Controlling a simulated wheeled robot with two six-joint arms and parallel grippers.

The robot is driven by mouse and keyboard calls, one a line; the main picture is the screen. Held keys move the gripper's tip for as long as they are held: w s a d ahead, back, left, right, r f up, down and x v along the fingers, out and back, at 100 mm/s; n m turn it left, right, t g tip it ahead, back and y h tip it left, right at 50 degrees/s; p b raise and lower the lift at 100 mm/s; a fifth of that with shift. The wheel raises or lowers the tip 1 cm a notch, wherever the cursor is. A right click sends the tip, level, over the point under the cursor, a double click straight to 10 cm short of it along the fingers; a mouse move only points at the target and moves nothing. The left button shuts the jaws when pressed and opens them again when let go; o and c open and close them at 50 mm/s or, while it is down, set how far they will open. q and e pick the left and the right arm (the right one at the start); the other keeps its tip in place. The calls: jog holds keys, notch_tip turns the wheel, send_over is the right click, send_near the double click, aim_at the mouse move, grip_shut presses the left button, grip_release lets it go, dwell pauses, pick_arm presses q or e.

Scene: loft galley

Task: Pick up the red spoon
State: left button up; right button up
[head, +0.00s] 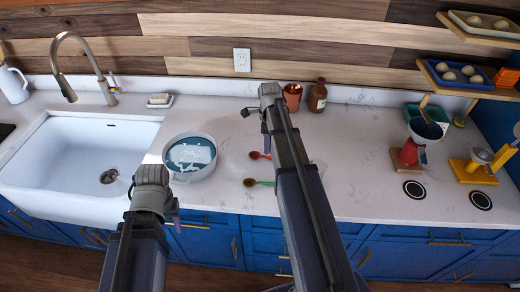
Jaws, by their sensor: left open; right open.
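The red spoon (258,155) lies on the pale counter (350,165). Its bowl end shows just left of my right arm, and the arm hides the rest of its handle. My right gripper (256,118) is open, above and beyond the spoon in the picture, close to the back of the counter. My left gripper (174,212) is open near the front edge of the counter, below a round pan and well left of the spoon. Both grippers look empty, and neither appears to touch the spoon.
A green-handled spoon (251,182) lies in front of the red one. A blue-grey round pan (190,156) stands to the left, beside the white sink (70,165). A copper cup (292,96) and brown bottle (317,97) stand behind.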

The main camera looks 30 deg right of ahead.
aim_at(268, 157)
jog(key=shift+w, duration=0.55)
pick_arm(q)
jog(key=shift+w, duration=0.45)
pick_arm(e)
jog(key=shift+s, duration=0.1)
jog(key=shift+s+f, duration=0.1)
notch_tip(268, 157, down, 2)
jog(key=b, duration=0.2)
jog(key=shift+f+b, duration=0.15)
jog(key=shift+b, duration=0.2)
pick_arm(q)
notch_tip(268, 157, down, 2)
jog(key=shift+f, duration=0.25)
jog(key=shift+f, duration=0.1)
pick_arm(e)
jog(key=shift+f, duration=0.1)
jog(key=f+b, duration=0.5)
jog(key=shift+d, duration=0.3)
pick_arm(q)
notch_tip(268, 157, down, 5)
